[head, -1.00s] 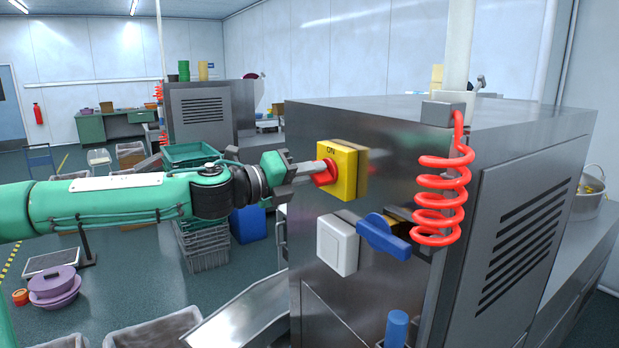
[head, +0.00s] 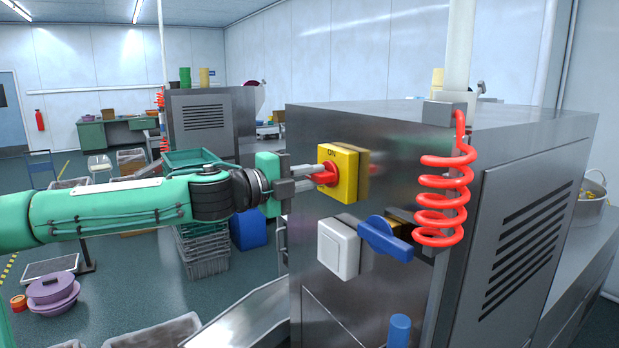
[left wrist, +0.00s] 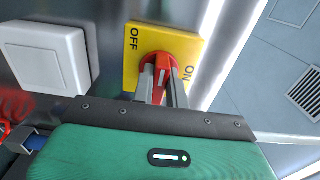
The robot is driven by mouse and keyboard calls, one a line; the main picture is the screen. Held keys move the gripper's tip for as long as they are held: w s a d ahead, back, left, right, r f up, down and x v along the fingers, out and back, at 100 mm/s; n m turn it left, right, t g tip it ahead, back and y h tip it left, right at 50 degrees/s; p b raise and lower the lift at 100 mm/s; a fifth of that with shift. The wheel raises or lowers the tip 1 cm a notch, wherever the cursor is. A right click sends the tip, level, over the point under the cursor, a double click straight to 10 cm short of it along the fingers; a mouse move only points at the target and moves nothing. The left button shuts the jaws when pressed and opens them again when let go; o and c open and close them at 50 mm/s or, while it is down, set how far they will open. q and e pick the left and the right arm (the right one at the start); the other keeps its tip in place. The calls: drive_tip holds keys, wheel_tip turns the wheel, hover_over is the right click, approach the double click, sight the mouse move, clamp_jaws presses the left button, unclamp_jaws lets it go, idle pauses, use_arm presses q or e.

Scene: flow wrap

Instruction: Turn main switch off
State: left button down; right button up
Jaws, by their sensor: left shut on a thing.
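The main switch is a yellow box (head: 349,173) with a red knob (head: 326,176) on the steel cabinet's face. ON is printed at its top in the head view. In the left wrist view the yellow plate (left wrist: 185,43) shows OFF at upper left and ON at right, with the red knob (left wrist: 155,62) between them. My left gripper (head: 316,175) is shut on the red knob, one finger above and one below in the head view. In the left wrist view its fingers (left wrist: 162,80) straddle the knob, which they partly hide. My right gripper is out of view.
Below the switch are a white rocker switch (head: 338,248) and a blue handle (head: 385,238). A red coiled cable (head: 445,190) hangs at the cabinet's corner. Green and grey crates (head: 203,250) stand behind my left arm. A metal chute (head: 245,318) lies below it.

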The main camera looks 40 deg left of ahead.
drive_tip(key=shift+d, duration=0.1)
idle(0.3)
use_arm(q)
drive_tip(key=c, duration=1.4)
unclamp_jaws()
drive_tip(key=shift+d, duration=0.1)
drive_tip(key=shift+w, duration=0.1)
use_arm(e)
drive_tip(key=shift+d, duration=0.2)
use_arm(q)
drive_tip(key=shift+s, duration=0.35)
